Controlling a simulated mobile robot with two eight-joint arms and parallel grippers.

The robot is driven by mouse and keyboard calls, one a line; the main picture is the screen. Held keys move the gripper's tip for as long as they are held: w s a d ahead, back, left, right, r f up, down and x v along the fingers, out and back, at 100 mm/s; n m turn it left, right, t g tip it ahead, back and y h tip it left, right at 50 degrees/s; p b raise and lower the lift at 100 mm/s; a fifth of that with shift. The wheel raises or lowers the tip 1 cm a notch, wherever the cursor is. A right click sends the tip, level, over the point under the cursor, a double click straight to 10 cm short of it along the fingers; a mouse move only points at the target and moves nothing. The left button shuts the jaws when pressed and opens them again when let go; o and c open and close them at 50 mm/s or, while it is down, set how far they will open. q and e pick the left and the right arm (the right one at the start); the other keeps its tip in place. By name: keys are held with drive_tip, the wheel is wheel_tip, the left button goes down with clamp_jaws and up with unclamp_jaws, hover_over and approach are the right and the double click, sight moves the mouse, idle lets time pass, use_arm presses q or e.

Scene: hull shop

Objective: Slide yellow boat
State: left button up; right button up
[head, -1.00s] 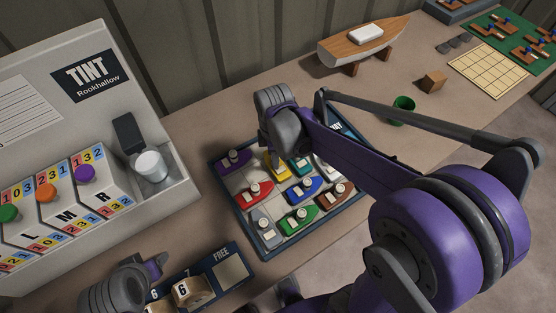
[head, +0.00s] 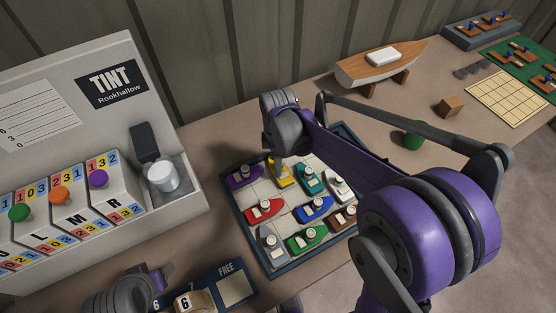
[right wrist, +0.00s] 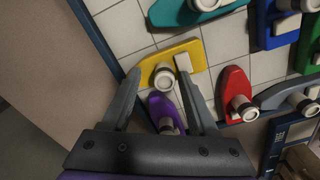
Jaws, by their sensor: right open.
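The yellow boat (head: 285,178) lies in a blue-rimmed tiled tray (head: 254,241), between the purple boat (head: 243,177) and the teal boat (head: 311,180). My right gripper (right wrist: 159,74) is open over it. In the right wrist view, its fingers stand on either side of the yellow boat's round funnel, and the yellow hull (right wrist: 185,52) shows past the fingertips. I cannot tell whether they touch it. The purple boat also shows closer to the palm. My left wrist shows at the lower left of the head view; its fingertips are not clear.
The tray also holds red (head: 264,210), blue (head: 315,208), green (head: 307,239), grey (head: 271,245), white (head: 338,186) and brown boats. Bare tiles lie around them. The TINT machine (head: 150,110) stands left; a model boat (head: 383,66) stands behind.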

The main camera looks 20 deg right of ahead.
use_arm(q)
drive_tip(key=shift+w+r+p, duration=0.1)
drive_tip(key=shift+r+p, duration=0.4)
drive_tip(key=shift+r, duration=0.05)
use_arm(e)
wheel_tip(320, 180, up, 11)
drive_tip(key=shift+s+f, duration=0.1)
use_arm(q)
drive_tip(key=r+p, duration=0.1)
drive_tip(key=w+r+p, duration=0.1)
drive_tip(key=r, duration=0.1)
drive_tip(key=shift+r+p, duration=0.25)
drive_tip(key=shift+p, duration=0.15)
use_arm(e)
drive_tip(key=s+a+f+m+t, duration=0.1)
drive_tip(key=s+f+m+t, duration=0.1)
drive_tip(key=s+m, duration=0.4)
drive_tip(key=s+a+f+m+t, duration=0.1)
drive_tip(key=s+f+m+t, duration=0.1)
drive_tip(key=s+m, duration=0.5)
drive_tip(key=s+t, duration=0.1)
drive_tip(key=s, duration=0.2)
drive_tip(key=shift+s+a+f, duration=0.15)
drive_tip(key=shift+a+f, duration=0.1)
